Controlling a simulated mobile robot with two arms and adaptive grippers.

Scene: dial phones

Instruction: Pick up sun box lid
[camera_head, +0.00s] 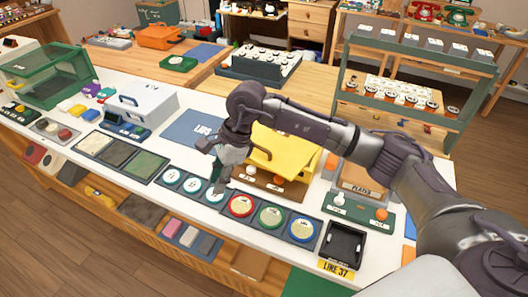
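My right arm reaches in from the right, and its gripper (218,186) points down over the white counter, just left of a yellow box-like thing (290,153). The yellow thing has a raised, tilted panel, and my arm hides part of it. I cannot read the word sun on anything, so I cannot tell whether this is the sun box lid. A teal patch shows at the gripper, and I cannot tell whether it is a held thing. The gripper tips are close to a row of small round discs (171,175). My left gripper is not in view.
Larger red, green and blue discs (271,216) sit right of the gripper. A black tray (342,243) is at the front right. A blue mat (196,130) lies behind the gripper. A green clear-sided case (47,75) and a white box (143,102) stand to the left.

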